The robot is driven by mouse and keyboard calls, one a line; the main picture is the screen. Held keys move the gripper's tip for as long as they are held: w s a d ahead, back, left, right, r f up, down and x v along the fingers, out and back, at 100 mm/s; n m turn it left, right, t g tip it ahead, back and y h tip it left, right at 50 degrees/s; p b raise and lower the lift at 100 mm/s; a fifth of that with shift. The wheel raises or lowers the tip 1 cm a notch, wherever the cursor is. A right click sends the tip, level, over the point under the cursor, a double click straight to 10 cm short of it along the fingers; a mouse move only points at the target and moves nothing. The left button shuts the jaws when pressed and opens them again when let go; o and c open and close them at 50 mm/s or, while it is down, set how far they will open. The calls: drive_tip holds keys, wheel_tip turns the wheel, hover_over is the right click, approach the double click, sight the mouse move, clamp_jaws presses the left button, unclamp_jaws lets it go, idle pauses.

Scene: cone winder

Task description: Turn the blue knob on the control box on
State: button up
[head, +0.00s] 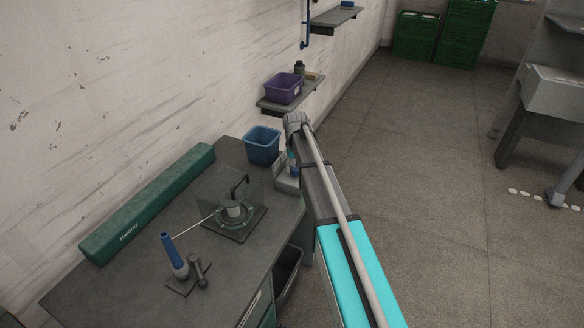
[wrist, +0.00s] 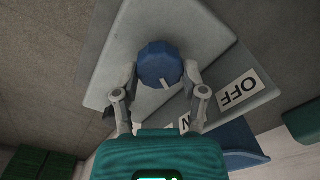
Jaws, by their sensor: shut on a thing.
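In the wrist view, the round blue knob (wrist: 158,60) sits on the sloping grey face of the control box (wrist: 205,40). My gripper (wrist: 160,72) is shut on the knob, with one finger at each side. A white mark on the knob points down and slightly right in the picture. An OFF label (wrist: 239,91) lies to the right of the knob, upside down. A second label (wrist: 185,122) is mostly hidden by my right finger; one letter shows. In the head view, the control box (head: 285,181) stands at the bench's right end, partly behind my arm.
The bench (head: 110,285) holds a blue bin (head: 262,146), a long green case (head: 150,202), a winder with a clear guard (head: 233,212) and a blue cone on a stand (head: 173,254). A wall shelf (head: 268,104) holds a purple bin (head: 284,88). Open floor lies right.

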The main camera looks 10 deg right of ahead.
drive_tip(key=shift+s+m, duration=0.2)
drive_tip(key=shift+m, duration=0.1)
drive_tip(key=o, duration=1.1)
drive_tip(key=shift+w, duration=0.1)
drive_tip(key=s, duration=0.9)
drive_tip(key=s+r+p, duration=0.1)
drive_tip(key=s, duration=0.9)
drive_tip(key=s+a+r+p, duration=0.1)
drive_tip(key=s, duration=0.9)
drive_tip(key=shift+s+r, duration=0.2)
